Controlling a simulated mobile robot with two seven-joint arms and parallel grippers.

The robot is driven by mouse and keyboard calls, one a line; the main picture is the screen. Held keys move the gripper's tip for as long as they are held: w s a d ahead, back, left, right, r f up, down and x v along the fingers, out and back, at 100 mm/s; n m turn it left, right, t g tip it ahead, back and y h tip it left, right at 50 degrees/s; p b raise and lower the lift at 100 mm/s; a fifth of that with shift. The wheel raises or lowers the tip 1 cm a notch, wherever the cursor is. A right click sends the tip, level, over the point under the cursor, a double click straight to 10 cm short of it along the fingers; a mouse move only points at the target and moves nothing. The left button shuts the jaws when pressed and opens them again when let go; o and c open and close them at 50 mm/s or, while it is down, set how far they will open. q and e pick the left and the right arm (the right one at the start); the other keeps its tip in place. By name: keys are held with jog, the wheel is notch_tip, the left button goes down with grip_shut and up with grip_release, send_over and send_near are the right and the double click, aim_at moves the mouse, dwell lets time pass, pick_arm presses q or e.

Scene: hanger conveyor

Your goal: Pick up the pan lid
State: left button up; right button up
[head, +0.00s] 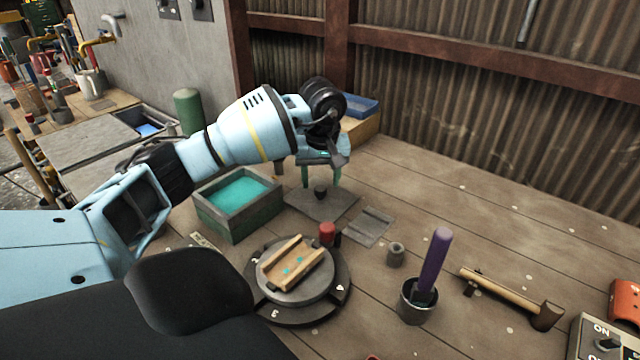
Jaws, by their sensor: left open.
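A flat grey plate (318,207) with a dark knob (320,191) lies below the gripper. My right gripper is not in view.
A green-sided box (240,228) with turquoise contents and a numbered turntable (337,290) bearing a wooden piece (296,262) stand nearer. A cup (417,306) with a purple-handled tool and a hammer (505,292) lie right. Corrugated wall stands behind; the back-right tabletop is clear.

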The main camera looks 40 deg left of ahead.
aim_at(321, 189)
pick_arm(q)
jog(key=shift+w+a+f, duration=0.1)
jog(key=shift+a+f, duration=0.05)
jog(key=shift+f, duration=1)
jog(key=c, duration=1)
notch_tip(321, 189, up, 10)
